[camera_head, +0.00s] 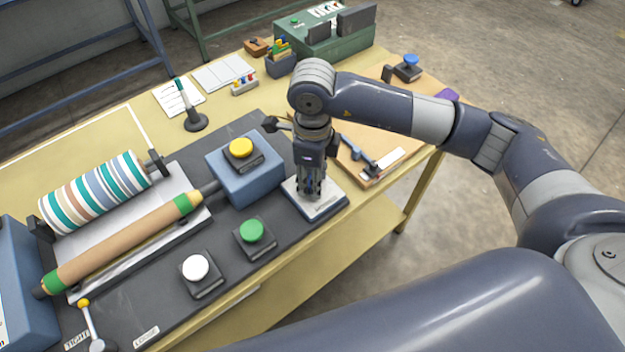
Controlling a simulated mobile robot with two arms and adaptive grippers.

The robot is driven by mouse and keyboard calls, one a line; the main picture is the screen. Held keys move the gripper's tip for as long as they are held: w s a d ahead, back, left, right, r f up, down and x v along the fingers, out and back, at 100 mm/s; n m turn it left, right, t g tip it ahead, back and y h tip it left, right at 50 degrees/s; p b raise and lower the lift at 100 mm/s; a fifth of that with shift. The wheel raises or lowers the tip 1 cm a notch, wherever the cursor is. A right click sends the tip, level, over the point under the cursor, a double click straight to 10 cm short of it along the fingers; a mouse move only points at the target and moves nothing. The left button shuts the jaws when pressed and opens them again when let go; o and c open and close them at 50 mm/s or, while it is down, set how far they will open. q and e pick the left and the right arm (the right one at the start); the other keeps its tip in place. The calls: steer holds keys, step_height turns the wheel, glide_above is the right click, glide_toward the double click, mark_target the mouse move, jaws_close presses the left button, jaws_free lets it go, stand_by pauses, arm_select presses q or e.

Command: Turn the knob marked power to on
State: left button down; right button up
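My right arm comes in from the right, and its gripper (312,188) points down over a small plate with a pale top (325,208) at the front right of the dark mat. The fingers are over the middle of this plate and hide whatever sits there, so I cannot see a knob, its marking or its setting. I cannot tell whether the fingers are open or shut on something. My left gripper is not in view.
Left of the plate are green (251,230), white (195,267) and yellow (241,148) buttons. The press rollers (120,243) and a yellow-tipped lever (88,320) lie further left. A wooden board (372,133) with a tool is to the right.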

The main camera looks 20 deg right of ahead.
steer(key=shift+m+b, duration=0.4)
steer(key=shift+m, duration=0.4)
steer(key=o, duration=1.1)
step_height(320, 180, up, 12)
stand_by(0.3)
